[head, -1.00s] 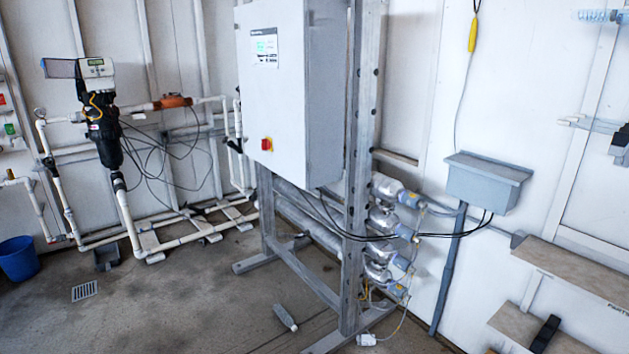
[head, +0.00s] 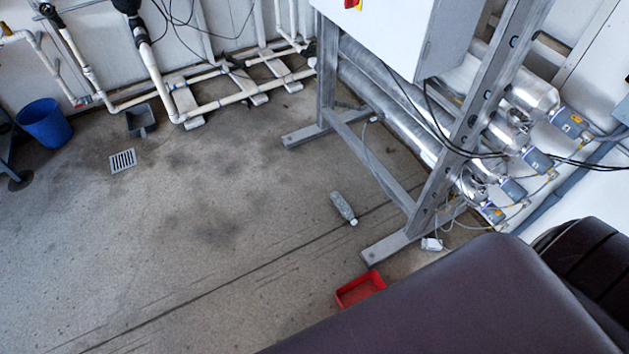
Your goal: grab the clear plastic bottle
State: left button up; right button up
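The clear plastic bottle (head: 342,207) lies on its side on the concrete floor. It is near the middle of the head view, left of the foot of the metal frame. Its white cap end points down and to the right. Nothing covers it. Neither of my grippers is in view, so I cannot see whether they are open or shut.
The metal frame's foot (head: 390,247) stands right of the bottle. A red tray (head: 360,288) sits on the floor below it. A blue bucket (head: 45,124) and a floor drain (head: 122,161) are at left. White pipes (head: 225,106) run along the back wall. The floor left of the bottle is clear.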

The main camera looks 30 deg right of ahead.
aim_at(343, 206)
jog(key=i+j+z, duration=0.1)
jog(key=i+z, duration=0.3)
jog(key=i+j+z, duration=0.2)
jog(key=i+z, duration=0.2)
jog(key=i+j+z, duration=0.25)
jog(key=z, duration=0.15)
jog(key=i+j+z, duration=0.4)
jog(key=k+j, duration=0.05)
